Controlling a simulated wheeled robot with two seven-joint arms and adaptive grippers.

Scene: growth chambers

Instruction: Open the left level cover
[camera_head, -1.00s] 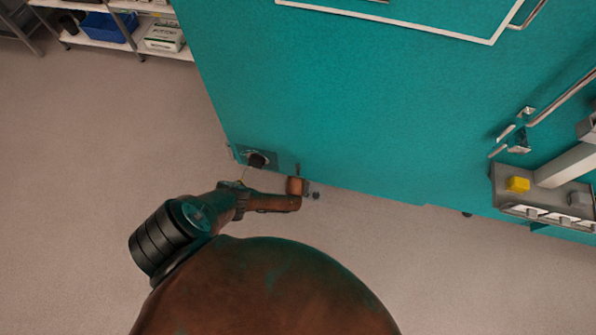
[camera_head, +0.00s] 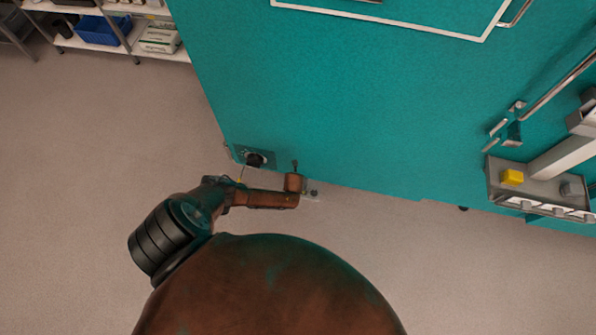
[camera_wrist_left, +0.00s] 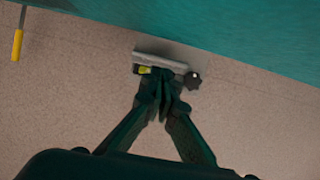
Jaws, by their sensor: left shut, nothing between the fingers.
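In the left wrist view a pale grey bar (camera_wrist_left: 170,62) lies low beside the teal chamber wall. A yellow-green level vial (camera_wrist_left: 144,70) shows at its left end and a dark knob (camera_wrist_left: 194,80) at its right end. I cannot make out a separate cover. My left gripper (camera_wrist_left: 165,77) is shut and empty, its fingertips overlapping the near edge of the bar; contact is unclear. In the head view a grey piece with a dark knob (camera_head: 314,193) shows at the wall's foot, just right of my left arm's end, which hides the fingers. My right gripper is out of view.
The teal chamber (camera_head: 330,100) fills the upper middle. A dark knob (camera_head: 255,160) sits low on its left corner. A grey unit with a yellow button (camera_head: 512,177) is at right. A yellow-handled rod (camera_wrist_left: 18,45) shows in the wrist view. Open floor (camera_head: 110,140) lies left.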

